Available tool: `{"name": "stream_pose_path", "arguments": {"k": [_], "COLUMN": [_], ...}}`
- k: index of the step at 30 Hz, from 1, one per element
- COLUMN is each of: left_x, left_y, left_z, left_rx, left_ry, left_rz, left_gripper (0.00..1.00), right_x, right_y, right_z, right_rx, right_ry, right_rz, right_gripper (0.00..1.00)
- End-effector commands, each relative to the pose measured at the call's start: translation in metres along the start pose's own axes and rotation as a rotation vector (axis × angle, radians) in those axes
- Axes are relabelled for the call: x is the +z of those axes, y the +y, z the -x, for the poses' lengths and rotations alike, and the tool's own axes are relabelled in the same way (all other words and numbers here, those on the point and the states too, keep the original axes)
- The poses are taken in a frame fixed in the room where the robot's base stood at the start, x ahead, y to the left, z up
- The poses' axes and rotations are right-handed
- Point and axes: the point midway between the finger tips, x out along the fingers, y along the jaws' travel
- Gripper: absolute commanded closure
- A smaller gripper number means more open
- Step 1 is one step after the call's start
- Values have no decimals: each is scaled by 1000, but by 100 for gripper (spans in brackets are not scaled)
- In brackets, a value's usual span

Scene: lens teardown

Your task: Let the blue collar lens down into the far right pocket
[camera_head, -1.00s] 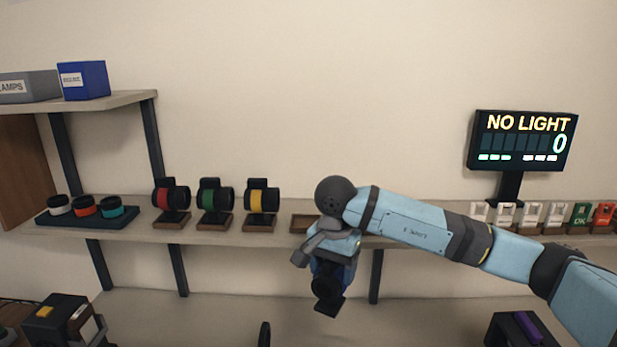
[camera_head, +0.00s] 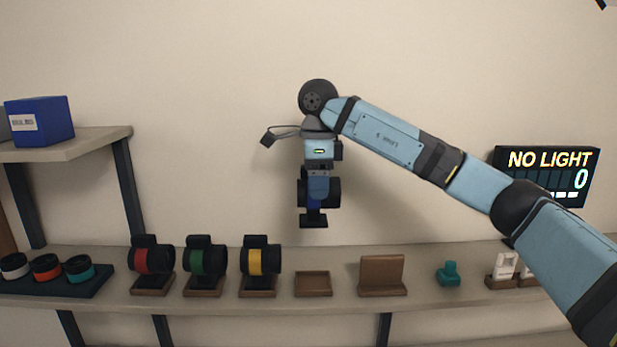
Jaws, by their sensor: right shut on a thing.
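My right gripper (camera_head: 319,182) points down and is shut on the blue collar lens (camera_head: 314,198). The lens is black with a blue band partly hidden by the fingers, and a dark foot hangs at its bottom. It is held upright in the air, well above the shelf. The far right pocket (camera_head: 313,284) is a shallow empty wooden tray, below the lens in the picture. To its left, lenses with a red collar (camera_head: 141,260), a green collar (camera_head: 196,260) and a yellow collar (camera_head: 255,261) stand in their own wooden pockets. My left gripper is out of view.
The shelf (camera_head: 420,294) also bears a wooden stand (camera_head: 382,275), a teal part (camera_head: 448,273) and white pieces on wooden bases (camera_head: 505,267). A dark tray (camera_head: 90,287) with three rings is at left. A "NO LIGHT" display (camera_head: 550,172) is at right.

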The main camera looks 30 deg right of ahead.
Motion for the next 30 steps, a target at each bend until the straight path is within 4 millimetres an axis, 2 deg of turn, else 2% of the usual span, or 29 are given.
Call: {"name": "stream_pose_path", "arguments": {"k": [5, 30], "left_x": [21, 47], "left_y": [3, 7], "left_z": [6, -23], "left_rx": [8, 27], "left_ry": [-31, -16], "left_rz": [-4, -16], "left_gripper": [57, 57], "right_x": [0, 0], "right_y": [0, 0], "right_z": [-8, -87], "right_rx": [-1, 0], "right_ry": [-1, -1], "right_rz": [1, 2], "right_gripper": [72, 72]}}
